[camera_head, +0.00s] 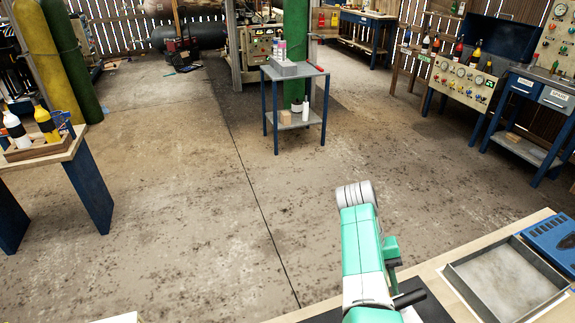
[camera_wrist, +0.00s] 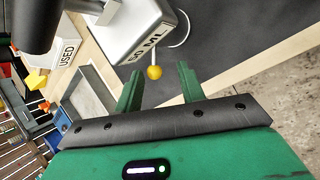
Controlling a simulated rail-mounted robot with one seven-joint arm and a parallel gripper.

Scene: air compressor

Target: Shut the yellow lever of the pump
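The yellow lever shows in the wrist view as a round yellow knob (camera_wrist: 154,72) on a thin stem. The stem comes from below a white pump body (camera_wrist: 142,32) marked "50 ML". My gripper (camera_wrist: 160,86) is open, with its two green fingers pointing towards the pump. The knob appears between the fingertips, nearer the left one; I cannot tell how far ahead of them it is. No contact is visible. The pump and my gripper cannot be made out in the head view, where only my arm shows.
The wrist view shows a dark mat (camera_wrist: 225,45), a "USED" label (camera_wrist: 68,52), a black cylinder (camera_wrist: 35,22) and a grey tray (camera_wrist: 92,92). The tray also shows in the head view (camera_head: 462,290), beside a blue case (camera_head: 553,240).

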